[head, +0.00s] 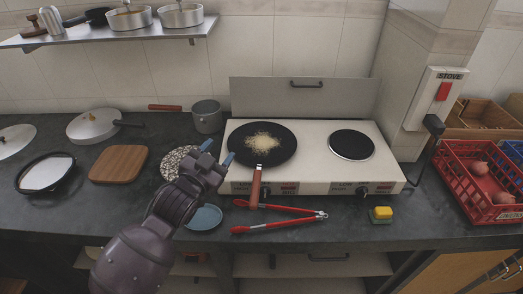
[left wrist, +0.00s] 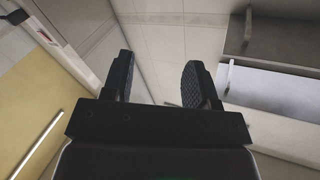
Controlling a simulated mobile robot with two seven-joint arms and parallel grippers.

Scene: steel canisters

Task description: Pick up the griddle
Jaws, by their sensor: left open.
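A flat round black pan, which looks like the griddle (head: 277,138), sits on the left burner of the white stove. Pale crumbly food lies in its middle. Its wooden handle (head: 256,186) points toward the front edge of the stove. My left gripper (head: 217,153) is open just left of the pan, apart from the handle. It appears to be above the counter, though its exact height is hard to tell. In the left wrist view its two fingers (left wrist: 158,82) stand apart with nothing between them. My right gripper does not show.
A blue plate (head: 204,217), a speckled round item (head: 177,162), a wooden board (head: 118,164) and a saucepan (head: 208,117) are left. A red crate (head: 477,205) stands right.

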